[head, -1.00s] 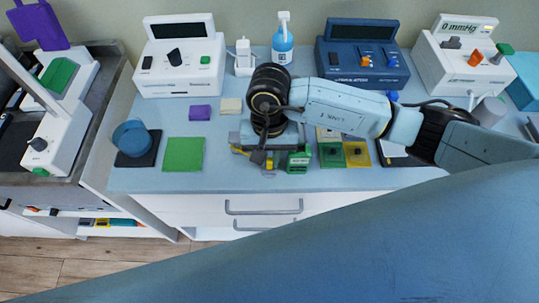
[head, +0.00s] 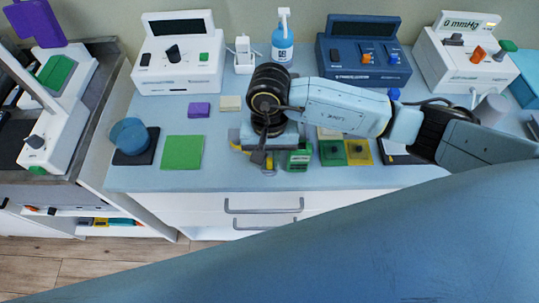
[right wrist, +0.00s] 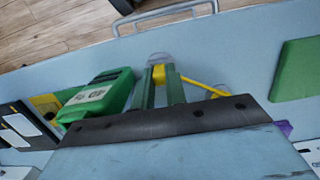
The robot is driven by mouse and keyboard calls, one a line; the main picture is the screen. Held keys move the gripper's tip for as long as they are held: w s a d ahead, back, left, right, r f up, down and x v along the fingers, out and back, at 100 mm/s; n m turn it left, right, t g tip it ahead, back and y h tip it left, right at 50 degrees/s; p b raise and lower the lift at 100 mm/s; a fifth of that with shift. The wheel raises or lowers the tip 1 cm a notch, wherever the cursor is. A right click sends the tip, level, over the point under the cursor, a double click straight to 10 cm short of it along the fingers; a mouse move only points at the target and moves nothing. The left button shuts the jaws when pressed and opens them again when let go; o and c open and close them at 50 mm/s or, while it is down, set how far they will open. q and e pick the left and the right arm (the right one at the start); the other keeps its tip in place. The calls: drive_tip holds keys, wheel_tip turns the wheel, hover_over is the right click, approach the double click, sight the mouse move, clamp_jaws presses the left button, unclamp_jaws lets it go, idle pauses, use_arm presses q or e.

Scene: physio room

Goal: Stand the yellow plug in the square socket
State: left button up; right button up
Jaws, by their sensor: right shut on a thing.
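My right gripper (right wrist: 160,82) points down over the front of the table, its two green fingers close together. It is shut on the yellow plug (right wrist: 168,85), which shows as a small yellow block between the fingers. A thin yellow strip runs off to the right of the fingers; I cannot tell if it belongs to the plug. A pale grey round piece (right wrist: 160,58) shows just beyond the fingertips. In the head view my right gripper (head: 268,158) hides most of the plug. I cannot make out the square socket for certain. My left gripper is not in view.
A green box (head: 299,160) stands close beside the gripper, also in the right wrist view (right wrist: 103,95). A green square (head: 332,152) and a yellow square (head: 358,152) lie to its right. A green pad (head: 182,152) lies left. Consoles line the back.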

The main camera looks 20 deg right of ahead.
drive_tip(key=o, duration=1.3)
drive_tip(key=shift+r+p, duration=1.65)
drive_tip(key=shift+r, duration=1.85)
drive_tip(key=shift+r, duration=0.1)
